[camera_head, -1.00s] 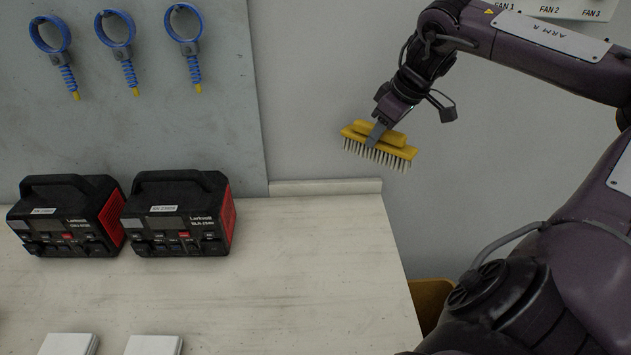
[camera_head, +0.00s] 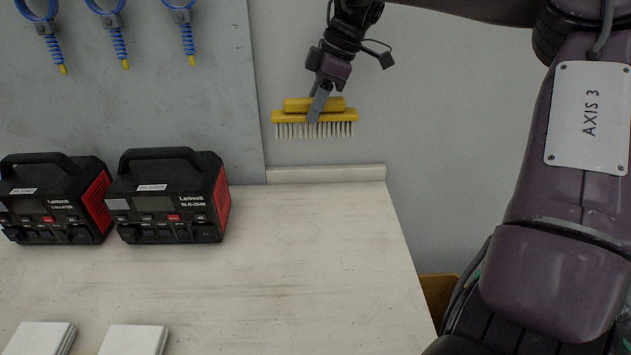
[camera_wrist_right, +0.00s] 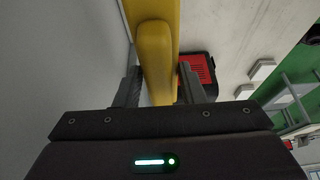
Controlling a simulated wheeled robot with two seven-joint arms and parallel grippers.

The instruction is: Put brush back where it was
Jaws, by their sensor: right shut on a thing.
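The brush (camera_head: 290,116) has a yellow body and pale bristles that point down. It hangs level in the air in front of the grey wall, above the back right part of the bench. My right gripper (camera_head: 317,112) is shut on the middle of the brush from above. In the right wrist view, the yellow brush back (camera_wrist_right: 154,50) runs between the two fingers of the right gripper (camera_wrist_right: 158,88). My left gripper is not in view.
Two black and red power units (camera_head: 170,200) (camera_head: 55,203) stand on the pale bench (camera_head: 270,270), left of the brush. White blocks (camera_head: 133,340) lie at the front left. A low ledge (camera_head: 325,174) runs along the bench's back edge. The bench's middle and right are clear.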

